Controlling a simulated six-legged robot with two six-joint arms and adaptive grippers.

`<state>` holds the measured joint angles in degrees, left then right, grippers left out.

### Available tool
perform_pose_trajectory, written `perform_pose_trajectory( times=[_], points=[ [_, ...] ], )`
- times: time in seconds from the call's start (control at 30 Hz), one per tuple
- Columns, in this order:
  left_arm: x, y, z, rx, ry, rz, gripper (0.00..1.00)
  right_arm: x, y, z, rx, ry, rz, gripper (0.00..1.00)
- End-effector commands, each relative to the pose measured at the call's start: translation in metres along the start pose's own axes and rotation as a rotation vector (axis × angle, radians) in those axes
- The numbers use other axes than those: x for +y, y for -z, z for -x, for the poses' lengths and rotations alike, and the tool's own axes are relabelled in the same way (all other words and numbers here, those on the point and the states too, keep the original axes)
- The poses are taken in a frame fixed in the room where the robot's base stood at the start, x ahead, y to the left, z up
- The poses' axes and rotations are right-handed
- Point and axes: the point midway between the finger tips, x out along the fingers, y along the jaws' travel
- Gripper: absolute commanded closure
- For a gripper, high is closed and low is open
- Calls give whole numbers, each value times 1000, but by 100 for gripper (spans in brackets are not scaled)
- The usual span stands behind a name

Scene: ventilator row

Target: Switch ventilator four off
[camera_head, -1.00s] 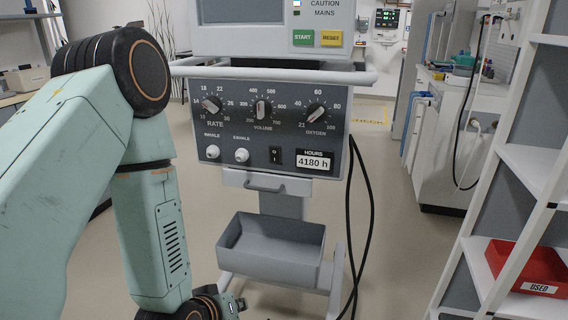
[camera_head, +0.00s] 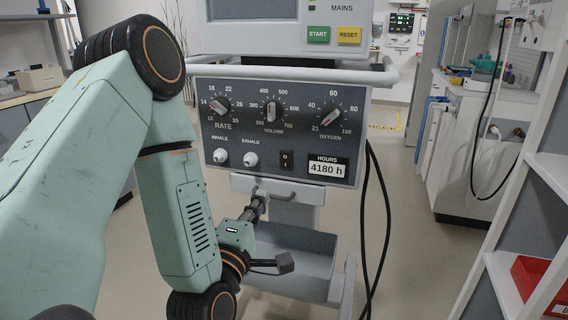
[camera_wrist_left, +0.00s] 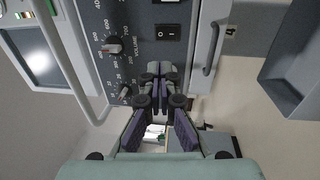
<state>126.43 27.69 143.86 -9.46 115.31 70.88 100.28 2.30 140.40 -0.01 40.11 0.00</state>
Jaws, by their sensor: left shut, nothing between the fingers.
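The ventilator (camera_head: 228,122) stands ahead with a dark control panel, three knobs and an hours label reading 4180 h. Its small black rocker switch (camera_head: 287,160), marked O and I, sits low on the panel, left of that label. The switch also shows in the left wrist view (camera_wrist_left: 168,32); I cannot tell which side is pressed. My left gripper (camera_head: 261,194) is shut and empty, below and left of the switch, near the panel's lower edge. In the left wrist view its fingertips (camera_wrist_left: 161,68) point toward the panel and appear apart from the switch. My right gripper is out of view.
A grey handle (camera_head: 270,193) and an open bin (camera_head: 305,270) are below the panel. A pale rail (camera_head: 290,76) runs across above it. Black cables (camera_head: 377,220) hang at the right. A white shelf with a red bin (camera_head: 533,284) stands at far right.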

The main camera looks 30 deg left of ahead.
Motion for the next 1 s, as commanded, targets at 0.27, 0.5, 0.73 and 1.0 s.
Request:
perform_pose_trajectory(
  times=[0.27,0.5,0.73,1.0],
  points=[
    [0,-1,0,-1,1,-1,100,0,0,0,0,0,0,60],
    [3,-2,-8,-1,2,-6,100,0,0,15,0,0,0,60],
    [4,-2,-21,-2,1,-6,100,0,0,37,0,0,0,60],
    [1,-2,-57,-1,-6,-2,100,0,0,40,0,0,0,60]
  ],
)
